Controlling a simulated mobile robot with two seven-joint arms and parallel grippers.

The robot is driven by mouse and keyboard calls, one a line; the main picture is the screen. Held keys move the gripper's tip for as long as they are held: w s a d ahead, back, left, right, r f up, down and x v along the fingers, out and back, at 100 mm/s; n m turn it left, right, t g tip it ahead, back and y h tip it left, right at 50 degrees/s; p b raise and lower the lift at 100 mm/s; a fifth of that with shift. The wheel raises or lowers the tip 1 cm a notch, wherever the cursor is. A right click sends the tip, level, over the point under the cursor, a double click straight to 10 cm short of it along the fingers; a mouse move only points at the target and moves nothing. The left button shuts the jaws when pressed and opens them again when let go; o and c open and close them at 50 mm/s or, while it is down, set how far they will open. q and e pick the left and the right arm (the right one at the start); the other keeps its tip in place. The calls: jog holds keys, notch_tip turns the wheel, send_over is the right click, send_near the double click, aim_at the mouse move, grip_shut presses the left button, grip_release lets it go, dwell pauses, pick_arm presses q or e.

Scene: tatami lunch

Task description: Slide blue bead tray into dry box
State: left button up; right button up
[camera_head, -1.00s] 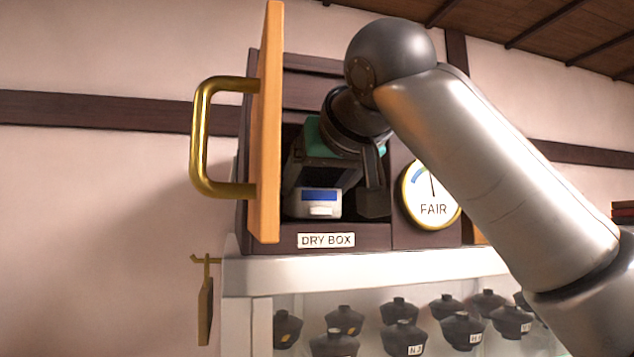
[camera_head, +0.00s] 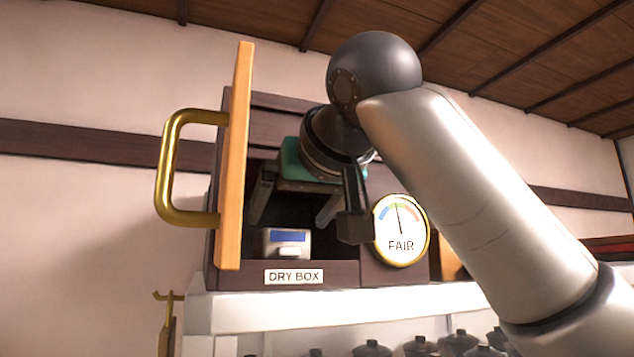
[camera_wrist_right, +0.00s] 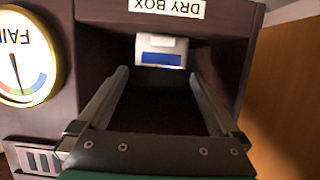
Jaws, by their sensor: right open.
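The bead tray (camera_head: 284,246) is a small pale box with a blue label. It stands inside the dry box (camera_head: 340,275), low near the front of its dark opening. It also shows between and beyond my finger ends in the right wrist view (camera_wrist_right: 160,46). My right gripper (camera_head: 290,216) is at the mouth of the box, above the tray, its two fingers spread wide and nothing between them. The fingers look apart from the tray. In the right wrist view the open gripper (camera_wrist_right: 158,74) faces the opening. The tray's rear is hidden. My left gripper is out of view.
The orange wooden door (camera_head: 236,160) stands open on the left, with a brass handle (camera_head: 168,165). A round gauge reading FAIR (camera_head: 400,231) sits right of the opening. The white cabinet (camera_head: 240,312) beneath holds several dark lidded pots (camera_head: 418,346).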

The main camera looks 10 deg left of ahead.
jog(key=b+v, duration=0.3)
jog(key=v, duration=0.9)
